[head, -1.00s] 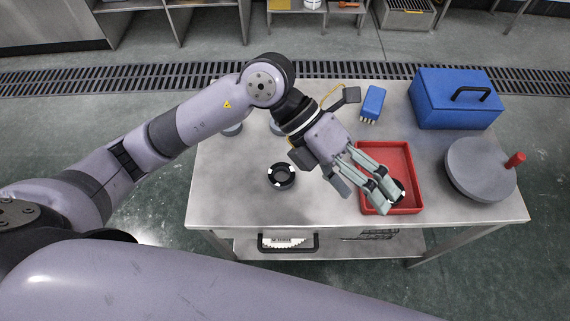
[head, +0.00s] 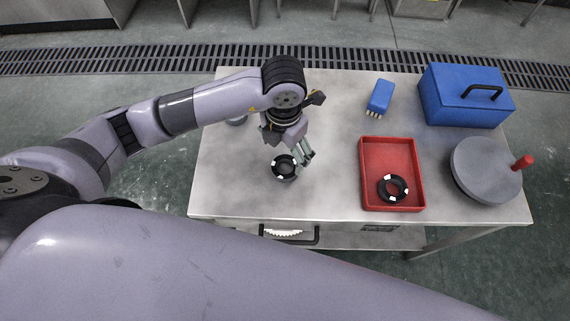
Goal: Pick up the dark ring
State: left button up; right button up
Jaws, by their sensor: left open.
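A dark ring (head: 275,169) with light marks lies on the steel table (head: 330,205), left of the red tray (head: 413,160). A second dark ring (head: 402,195) with white marks lies flat in the near part of that tray. My left gripper (head: 304,167) is open and points down at the right side of the ring on the table. Its fingers partly overlap that ring's right edge in the picture; I cannot tell whether they touch it. My right gripper is out of view.
A blue brush (head: 379,94) lies behind the tray. A blue toolbox (head: 446,105) stands at the back right. A grey disc with a red handle (head: 481,175) is at the right. A small round item (head: 236,121) is partly hidden behind my arm. The front left tabletop is clear.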

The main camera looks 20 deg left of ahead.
aim_at(286, 170)
pick_arm(q)
notch_tip(286, 170, down, 2)
jog(key=shift+f, duration=0.25)
notch_tip(286, 170, down, 4)
jog(key=shift+w+d+f+p, duration=0.1)
jog(key=shift+w+d+p, duration=0.05)
jog(key=shift+p, duration=0.85)
jog(key=shift+f, duration=0.5)
jog(key=c, duration=1.4)
jog(key=shift+o, duration=0.2)
jog(key=shift+r, duration=0.15)
notch_tip(286, 170, up, 20)
jog(key=b, duration=0.2)
